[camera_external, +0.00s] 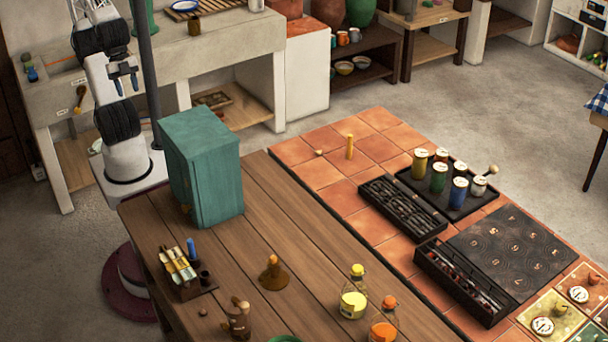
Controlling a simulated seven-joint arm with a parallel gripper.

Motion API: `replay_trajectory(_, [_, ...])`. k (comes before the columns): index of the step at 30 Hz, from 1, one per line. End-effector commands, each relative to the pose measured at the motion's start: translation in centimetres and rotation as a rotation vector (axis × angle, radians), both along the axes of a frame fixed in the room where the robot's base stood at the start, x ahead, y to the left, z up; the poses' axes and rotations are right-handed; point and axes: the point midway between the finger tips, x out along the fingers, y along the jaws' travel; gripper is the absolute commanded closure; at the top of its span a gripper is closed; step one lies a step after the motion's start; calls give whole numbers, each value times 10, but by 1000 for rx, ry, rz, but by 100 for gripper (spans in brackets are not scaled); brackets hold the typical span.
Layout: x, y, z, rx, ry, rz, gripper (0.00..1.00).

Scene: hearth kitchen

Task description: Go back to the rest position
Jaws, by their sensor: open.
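My gripper (126,86) is at the upper left, at the end of my folded white and black arm. It points down, and its two dark fingers are apart with nothing visible between them. It hangs above and to the left of the teal cabinet (203,168), clear of the wooden table. My arm rises from its base behind the table's left end. The lower part of my base is partly hidden by the table.
The wooden table (262,212) holds two bottles (354,296) (384,322), a brown stopper-like piece (272,272) and a small rack (184,272). A dark pole (147,70) stands right beside my arm. A stone counter (225,40) is behind. Jars stand on a black tray (462,212).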

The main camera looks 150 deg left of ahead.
Motion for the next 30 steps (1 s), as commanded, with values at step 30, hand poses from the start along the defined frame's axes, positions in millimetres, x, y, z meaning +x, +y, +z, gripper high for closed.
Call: replay_trajectory(30, [8,-3,-68,-2,190,-15,56])
